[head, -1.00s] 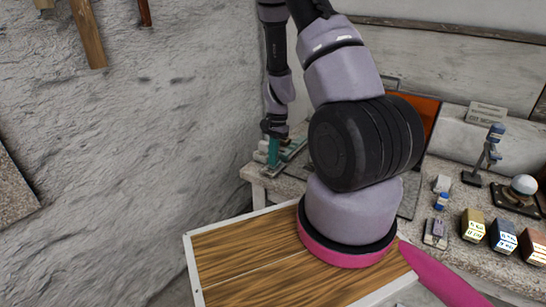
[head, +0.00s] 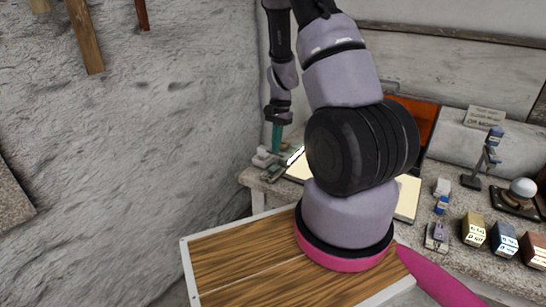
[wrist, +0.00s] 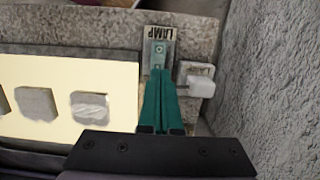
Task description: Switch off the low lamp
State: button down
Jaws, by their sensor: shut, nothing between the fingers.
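My gripper (wrist: 160,76) is shut and empty, its teal fingers pointing at a small switch plate (wrist: 158,46) marked LAMP in the wrist view. The tips overlap the plate's near part there; I cannot tell whether they touch it. In the head view my gripper (head: 276,152) is above the bench's left end. A flat panel (head: 408,198) glows cream behind my arm, which hides its middle; it also shows in the wrist view (wrist: 60,72).
Grey blocks (wrist: 38,104) lie on the glowing panel. The bench also holds a jointed stand (head: 485,160), a white sphere on a dark base (head: 523,187) and several marked blocks (head: 473,229). A rough wall (wrist: 270,80) rises close to the right in the wrist view.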

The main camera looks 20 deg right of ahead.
aim_at(271, 169)
notch_tip(271, 169, up, 9)
jog(key=d, duration=0.1)
jog(key=shift+w+d+f, duration=0.15)
jog(key=shift+w, duration=0.25)
jog(key=shift+s+a, duration=0.35)
jog(key=shift+a, duration=0.3)
jog(key=f, duration=0.4)
jog(key=s+a+f, duration=0.1)
jog(key=f, duration=0.3)
jog(key=a+f, duration=0.1)
jog(key=f, duration=0.4)
jog(key=shift+s+f, duration=0.1)
jog(key=shift+s, duration=0.1)
jog(key=shift+f, duration=0.25)
